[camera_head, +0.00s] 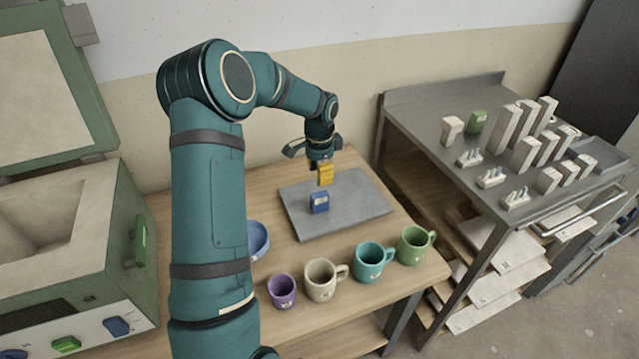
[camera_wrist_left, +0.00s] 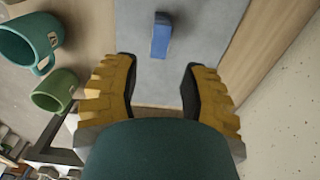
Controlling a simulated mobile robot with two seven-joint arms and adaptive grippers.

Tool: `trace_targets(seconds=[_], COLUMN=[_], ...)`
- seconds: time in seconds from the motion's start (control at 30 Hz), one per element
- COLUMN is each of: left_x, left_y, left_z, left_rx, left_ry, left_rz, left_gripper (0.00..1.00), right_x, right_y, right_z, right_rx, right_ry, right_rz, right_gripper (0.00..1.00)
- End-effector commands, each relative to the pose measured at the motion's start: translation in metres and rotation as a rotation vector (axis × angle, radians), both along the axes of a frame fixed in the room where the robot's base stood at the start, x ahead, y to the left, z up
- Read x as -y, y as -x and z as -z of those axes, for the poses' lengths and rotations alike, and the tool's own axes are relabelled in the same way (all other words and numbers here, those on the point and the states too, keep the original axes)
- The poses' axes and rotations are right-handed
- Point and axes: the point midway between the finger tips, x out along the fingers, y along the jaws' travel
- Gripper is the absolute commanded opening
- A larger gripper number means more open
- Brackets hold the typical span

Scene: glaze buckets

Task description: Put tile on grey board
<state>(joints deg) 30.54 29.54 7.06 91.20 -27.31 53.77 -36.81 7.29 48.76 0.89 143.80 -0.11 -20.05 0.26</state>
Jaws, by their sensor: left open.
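A small blue tile-like block (camera_head: 319,202) stands on the grey board (camera_head: 355,207), which lies on the wooden table. In the left wrist view the blue block (camera_wrist_left: 161,35) is at the top, on the board (camera_wrist_left: 205,50), beyond my fingertips. My left gripper (camera_head: 325,174) has yellow fingers and is just behind and above the block in the head view. In the left wrist view the gripper (camera_wrist_left: 160,72) is open, with its fingers apart and nothing between them. The block is clear of the fingers. My right gripper is not in view.
Purple (camera_head: 283,291), cream (camera_head: 322,279), teal (camera_head: 371,262) and green (camera_head: 413,245) mugs stand along the table's front edge. A blue bowl (camera_head: 258,240) is partly behind my left arm. A metal table (camera_head: 430,105) at right holds several pale blocks and a green piece (camera_head: 477,121).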

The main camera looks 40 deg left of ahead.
Motion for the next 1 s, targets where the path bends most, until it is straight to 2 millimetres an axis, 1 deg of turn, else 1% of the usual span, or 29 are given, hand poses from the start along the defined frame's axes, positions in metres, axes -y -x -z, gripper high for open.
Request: trace_targets(seconds=[0.03, 0.1, 0.2, 0.3, 0.9, 1.0], left_x=[0.000, 0.000, 0.000, 0.000, 0.000, 0.000], left_y=[-0.001, -0.001, 0.000, 0.000, 0.000, 0.000], left_z=[-0.011, -0.021, -0.031, -0.036, -0.038, -0.044], left_rx=[0.003, 0.002, 0.001, 0.000, 0.000, 0.000], left_ry=[-0.002, -0.002, 0.000, 0.000, 0.000, 0.000], left_rz=[0.000, 0.000, 0.000, 0.000, 0.000, 0.000], left_gripper=[0.44, 0.44, 0.44, 0.44, 0.44, 0.44], right_x=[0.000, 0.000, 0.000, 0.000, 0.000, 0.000], right_y=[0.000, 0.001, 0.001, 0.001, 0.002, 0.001], right_z=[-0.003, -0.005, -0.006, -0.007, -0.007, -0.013], right_rx=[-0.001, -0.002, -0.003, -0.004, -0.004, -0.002], right_ry=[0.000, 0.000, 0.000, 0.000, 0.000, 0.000], right_rz=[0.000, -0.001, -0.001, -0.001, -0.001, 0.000], right_gripper=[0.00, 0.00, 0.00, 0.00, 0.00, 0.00])
